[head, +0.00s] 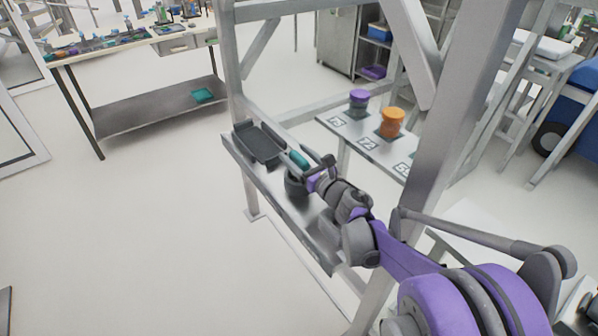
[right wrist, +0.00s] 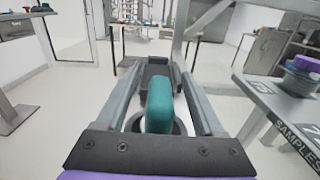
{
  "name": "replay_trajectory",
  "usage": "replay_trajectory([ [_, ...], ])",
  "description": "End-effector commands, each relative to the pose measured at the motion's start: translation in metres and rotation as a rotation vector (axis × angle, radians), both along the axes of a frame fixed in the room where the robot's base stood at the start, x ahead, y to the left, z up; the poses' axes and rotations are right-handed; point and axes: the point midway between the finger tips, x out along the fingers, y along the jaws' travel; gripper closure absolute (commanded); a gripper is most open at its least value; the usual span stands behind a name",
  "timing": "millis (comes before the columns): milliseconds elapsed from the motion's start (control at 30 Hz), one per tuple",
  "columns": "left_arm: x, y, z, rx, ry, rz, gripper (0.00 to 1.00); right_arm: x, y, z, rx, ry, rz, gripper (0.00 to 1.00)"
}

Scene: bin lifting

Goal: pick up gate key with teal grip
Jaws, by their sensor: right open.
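The gate key's teal grip (head: 299,159) shows in the head view at the end of my right arm, above a narrow metal shelf. In the right wrist view the teal grip (right wrist: 159,104) stands upright between the two fingers of my right gripper (right wrist: 160,95), with a gap visible on each side. The right gripper (head: 311,165) is open around it in the head view. A dark round base shows beneath the grip; the rest of the key is hidden. My left gripper is not in view.
A dark tray (head: 259,144) lies on the metal shelf (head: 297,206) just beyond the grip. Frame posts (head: 462,95) stand close to my right arm. A numbered side shelf holds purple (head: 358,101) and orange (head: 392,122) containers.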

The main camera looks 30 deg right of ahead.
Motion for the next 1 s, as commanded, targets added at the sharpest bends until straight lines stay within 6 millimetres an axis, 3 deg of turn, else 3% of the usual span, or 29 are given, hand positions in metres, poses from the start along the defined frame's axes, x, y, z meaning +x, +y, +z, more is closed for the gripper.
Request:
replay_trajectory([
  [167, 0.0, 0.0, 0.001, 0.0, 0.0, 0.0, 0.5, 0.021, 0.001, 0.0, 0.0, 0.0, 0.0, 0.3],
  [433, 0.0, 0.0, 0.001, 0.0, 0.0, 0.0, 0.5, 0.024, 0.001, 0.0, 0.0, 0.0, -0.001, 0.3],
  [800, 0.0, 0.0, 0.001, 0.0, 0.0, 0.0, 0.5, 0.023, 0.001, 0.0, 0.0, 0.0, -0.001, 0.97],
  [1000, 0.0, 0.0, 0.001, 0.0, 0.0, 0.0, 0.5, 0.023, 0.001, 0.0, 0.0, 0.0, -0.001, 1.0],
])
